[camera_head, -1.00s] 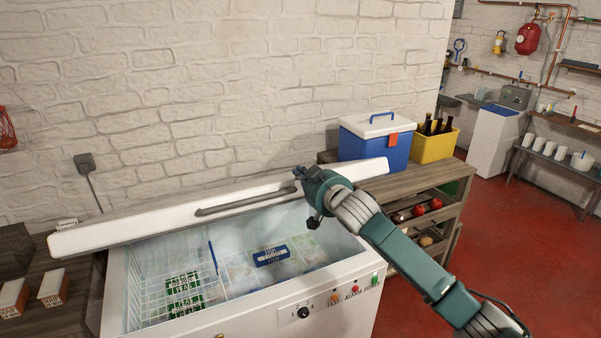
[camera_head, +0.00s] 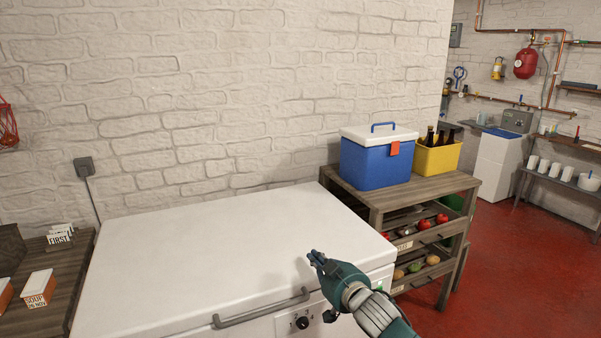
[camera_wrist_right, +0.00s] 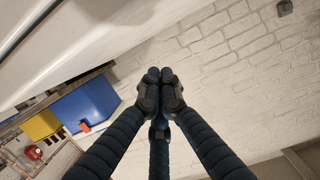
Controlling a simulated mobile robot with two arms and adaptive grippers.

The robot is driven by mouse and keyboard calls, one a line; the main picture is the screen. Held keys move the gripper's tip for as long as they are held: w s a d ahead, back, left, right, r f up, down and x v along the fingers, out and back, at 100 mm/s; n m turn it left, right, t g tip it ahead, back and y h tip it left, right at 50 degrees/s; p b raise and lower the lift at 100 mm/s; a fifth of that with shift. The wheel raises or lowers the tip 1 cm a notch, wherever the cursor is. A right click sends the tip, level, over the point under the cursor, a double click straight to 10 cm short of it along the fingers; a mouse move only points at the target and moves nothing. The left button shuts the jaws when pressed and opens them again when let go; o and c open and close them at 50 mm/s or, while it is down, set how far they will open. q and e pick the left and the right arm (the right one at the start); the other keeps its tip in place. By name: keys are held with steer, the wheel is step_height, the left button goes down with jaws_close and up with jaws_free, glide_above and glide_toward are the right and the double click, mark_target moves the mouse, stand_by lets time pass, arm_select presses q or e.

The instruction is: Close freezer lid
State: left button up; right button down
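The white freezer lid (camera_head: 220,255) lies flat over the chest freezer in the head view, and the inside is hidden. Its grey bar handle (camera_head: 262,308) runs along the front edge. A dial (camera_head: 302,322) shows on the freezer front below the lid. My right gripper (camera_head: 316,258) is over the lid's right front part, close to the handle's right end and not holding it. In the right wrist view its fingertips (camera_wrist_right: 160,75) are together with nothing between them. The lid also shows at the upper left of that view (camera_wrist_right: 80,50). My left gripper is not in view.
A wooden shelf unit (camera_head: 440,190) stands right of the freezer, with a blue cooler (camera_head: 375,165) and a yellow crate (camera_head: 435,158) on top. A wooden table (camera_head: 50,300) with small boxes is at the left. Red floor (camera_head: 510,260) is open at the right.

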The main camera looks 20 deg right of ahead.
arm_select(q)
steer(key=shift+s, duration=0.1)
arm_select(e)
steer(key=shift+w, duration=0.1)
